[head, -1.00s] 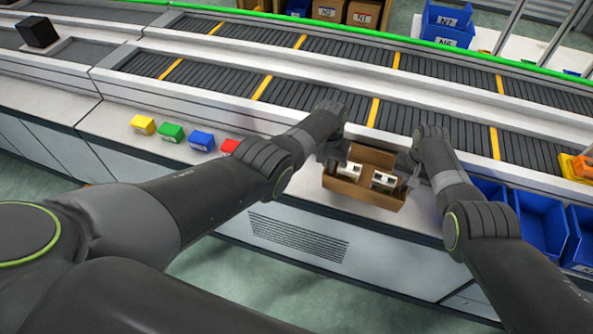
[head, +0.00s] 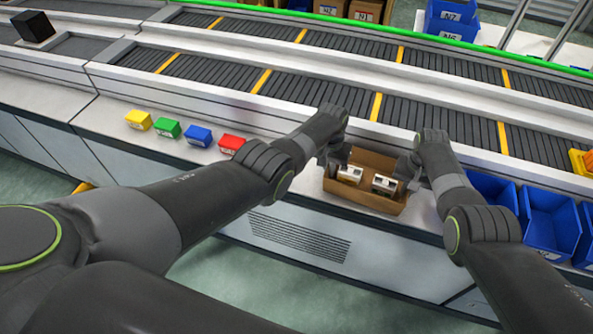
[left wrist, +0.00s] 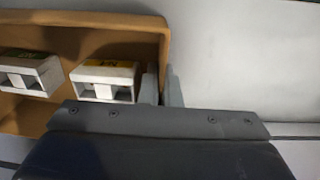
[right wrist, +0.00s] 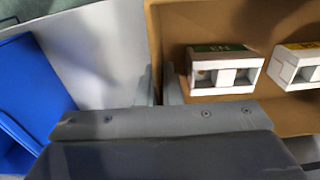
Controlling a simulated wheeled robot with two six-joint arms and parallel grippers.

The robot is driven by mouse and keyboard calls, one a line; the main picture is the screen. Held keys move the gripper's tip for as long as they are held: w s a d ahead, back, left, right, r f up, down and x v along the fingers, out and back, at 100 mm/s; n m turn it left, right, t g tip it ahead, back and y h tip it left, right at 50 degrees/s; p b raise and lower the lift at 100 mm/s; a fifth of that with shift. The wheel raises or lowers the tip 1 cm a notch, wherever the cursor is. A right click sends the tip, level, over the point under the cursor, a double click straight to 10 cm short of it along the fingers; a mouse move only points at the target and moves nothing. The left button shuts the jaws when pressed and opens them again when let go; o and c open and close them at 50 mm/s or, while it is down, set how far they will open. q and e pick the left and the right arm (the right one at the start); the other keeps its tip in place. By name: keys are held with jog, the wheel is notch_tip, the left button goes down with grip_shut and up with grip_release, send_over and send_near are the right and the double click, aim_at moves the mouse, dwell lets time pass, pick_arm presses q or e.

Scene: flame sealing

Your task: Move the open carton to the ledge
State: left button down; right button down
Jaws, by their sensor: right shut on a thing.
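An open brown carton (head: 372,203) is at the front of the conveyor, over the white ledge (head: 165,150). Two white box-like items sit inside, one with a green top (right wrist: 224,72) and one with a yellow top (left wrist: 104,78). My left gripper (head: 333,158) is at the carton's left end. In the left wrist view its fingers (left wrist: 161,88) are closed astride that end wall. My right gripper (head: 411,168) is at the right end, its fingers (right wrist: 160,88) closed on that wall. Whether the carton's base touches the ledge is hidden.
Yellow (head: 138,120), green (head: 167,128), blue (head: 199,136) and red (head: 231,144) blocks stand on the ledge to the left. Blue bins (head: 548,222) stand at the right. The roller conveyor (head: 330,75) runs behind the carton.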

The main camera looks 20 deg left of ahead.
pick_arm(q)
jog(key=shift+f, duration=0.3)
pick_arm(e)
jog(key=shift+f, duration=0.4)
pick_arm(q)
jog(key=c, duration=2.1)
grip_release()
jog(key=shift+f+b, duration=0.1)
jog(key=shift+b, duration=0.2)
pick_arm(e)
jog(key=c, duration=2)
grip_release()
jog(key=shift+f, duration=0.15)
jog(key=shift+c, duration=0.2)
pick_arm(q)
jog(key=o, duration=0.5)
jog(key=shift+c, duration=0.2)
pick_arm(e)
jog(key=o, duration=0.4)
jog(key=shift+o, duration=0.2)
jog(key=shift+r, duration=0.2)
pick_arm(q)
notch_tip(320, 180, up, 12)
jog(key=shift+a, duration=0.3)
pick_arm(e)
jog(key=shift+r, duration=6)
